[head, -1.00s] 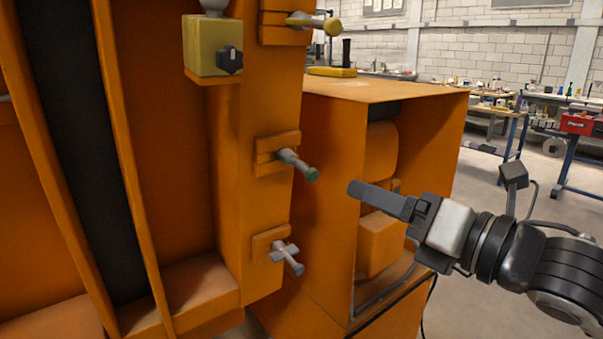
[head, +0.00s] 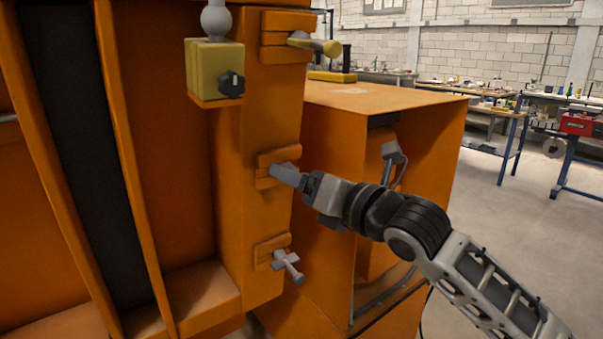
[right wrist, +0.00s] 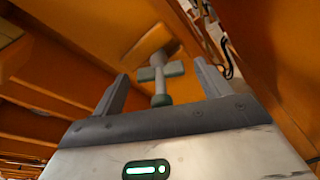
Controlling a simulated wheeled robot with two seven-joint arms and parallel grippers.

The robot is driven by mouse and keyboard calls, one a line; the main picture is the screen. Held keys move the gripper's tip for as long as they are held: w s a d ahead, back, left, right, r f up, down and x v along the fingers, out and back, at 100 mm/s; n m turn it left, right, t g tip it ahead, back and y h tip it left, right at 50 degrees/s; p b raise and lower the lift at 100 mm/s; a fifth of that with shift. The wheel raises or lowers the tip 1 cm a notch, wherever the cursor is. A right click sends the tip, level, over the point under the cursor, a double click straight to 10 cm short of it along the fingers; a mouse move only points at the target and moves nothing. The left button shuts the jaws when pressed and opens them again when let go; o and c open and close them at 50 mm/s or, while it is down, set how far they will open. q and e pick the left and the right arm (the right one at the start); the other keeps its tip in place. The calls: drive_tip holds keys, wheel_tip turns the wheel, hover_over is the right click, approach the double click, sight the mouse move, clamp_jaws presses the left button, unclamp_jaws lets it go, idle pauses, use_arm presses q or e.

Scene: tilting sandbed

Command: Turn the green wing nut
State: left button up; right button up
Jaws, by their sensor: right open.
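The green wing nut (right wrist: 160,74) shows in the right wrist view as a grey-green cross-shaped piece with side wings and a stem, mounted on an orange block. My right gripper (right wrist: 161,84) is open, with one finger on each side of the nut and visible gaps to both. In the head view my right gripper (head: 285,175) reaches the middle bracket on the orange post and hides most or all of the nut. My left gripper is not in view.
A grey wing nut (head: 287,264) sits below on the same post, and a yellow-tipped one (head: 318,44) above. A yellow box with a black knob (head: 214,70) is at upper left. An orange cabinet (head: 400,98) stands close behind my right arm.

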drive_tip(key=shift+w+a, duration=0.3)
drive_tip(key=c, duration=1)
